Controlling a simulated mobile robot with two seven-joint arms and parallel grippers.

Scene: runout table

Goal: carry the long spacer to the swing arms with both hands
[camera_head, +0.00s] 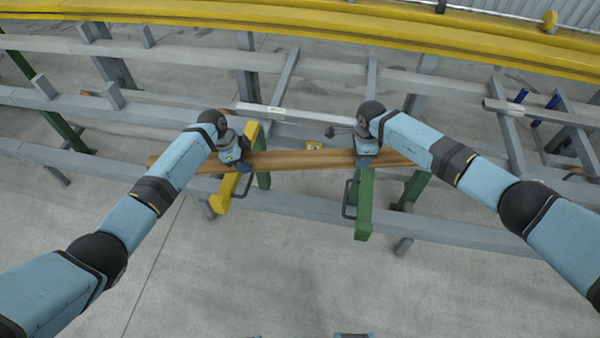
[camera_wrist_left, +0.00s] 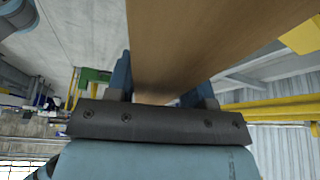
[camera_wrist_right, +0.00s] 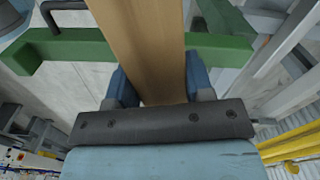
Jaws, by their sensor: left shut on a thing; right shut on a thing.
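The long spacer (camera_head: 305,160) is a brown wooden beam, lying nearly level across the middle of the head view. My left gripper (camera_head: 238,165) is shut on it toward its left end. My right gripper (camera_head: 366,158) is shut on it toward its right end. The beam runs between the fingers in the left wrist view (camera_wrist_left: 190,50) and the right wrist view (camera_wrist_right: 145,50). A yellow swing arm (camera_head: 222,195) and a green swing arm (camera_head: 364,205) reach under or beside the beam. Whether the beam touches them I cannot tell.
A grey rail frame (camera_head: 300,208) runs across behind and below the beam. A yellow rail (camera_head: 330,26) crosses the back. Black handles (camera_head: 349,198) hang beside the green arm. The concrete floor (camera_head: 260,270) in front is clear.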

